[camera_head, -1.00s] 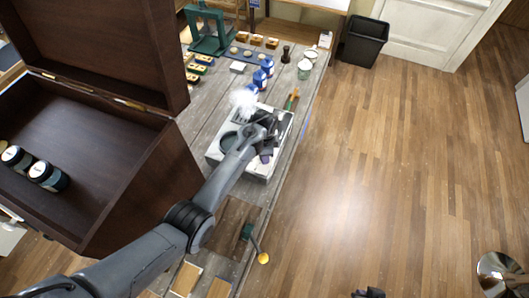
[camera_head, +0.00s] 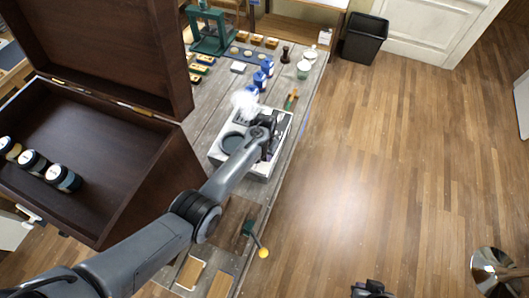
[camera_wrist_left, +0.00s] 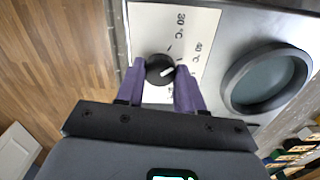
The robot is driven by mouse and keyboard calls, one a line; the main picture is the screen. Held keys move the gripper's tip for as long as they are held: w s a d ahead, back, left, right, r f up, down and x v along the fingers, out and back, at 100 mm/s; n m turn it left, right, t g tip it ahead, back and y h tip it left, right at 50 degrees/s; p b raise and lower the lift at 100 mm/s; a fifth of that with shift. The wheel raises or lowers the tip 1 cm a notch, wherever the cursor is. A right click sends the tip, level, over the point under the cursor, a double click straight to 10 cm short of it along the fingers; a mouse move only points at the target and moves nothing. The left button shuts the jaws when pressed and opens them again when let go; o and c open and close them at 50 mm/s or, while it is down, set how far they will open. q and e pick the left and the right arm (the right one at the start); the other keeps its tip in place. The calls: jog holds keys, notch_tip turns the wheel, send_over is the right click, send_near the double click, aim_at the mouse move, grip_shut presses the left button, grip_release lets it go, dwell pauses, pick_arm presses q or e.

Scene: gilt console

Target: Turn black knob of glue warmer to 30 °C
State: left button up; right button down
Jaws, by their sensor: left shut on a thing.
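The glue warmer (camera_head: 216,153) is a pale box with a round dark pot well (camera_head: 232,142) on the wooden bench. In the left wrist view its well (camera_wrist_left: 266,80) is on the right, beside a white dial plate (camera_wrist_left: 150,25) marked 30 °C and 40 °C, with another mark partly hidden. The black knob (camera_wrist_left: 160,69) sits between the purple fingertips of my left gripper (camera_wrist_left: 161,72), which is shut on it. The knob's white line slants up to the right, roughly toward the 40 °C side. The head view hides the knob behind my left gripper (camera_head: 268,137).
A large open dark wooden chest (camera_head: 110,150) with jars stands left of my left arm. Blue containers (camera_head: 260,79) and a green press (camera_head: 208,30) are farther back. A yellow-tipped lever (camera_head: 263,253) is nearer.

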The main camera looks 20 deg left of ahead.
pick_arm(q)
jog(key=n, duration=0.4)
jog(key=shift+n, duration=0.9)
jog(key=o, duration=1)
jog(key=shift+o, duration=0.2)
jog(key=shift+r+p, duration=0.1)
jog(key=shift+p, duration=0.2)
jog(key=shift+r, duration=0.25)
notch_tip(320, 180, up, 10)
jog(key=p, duration=0.1)
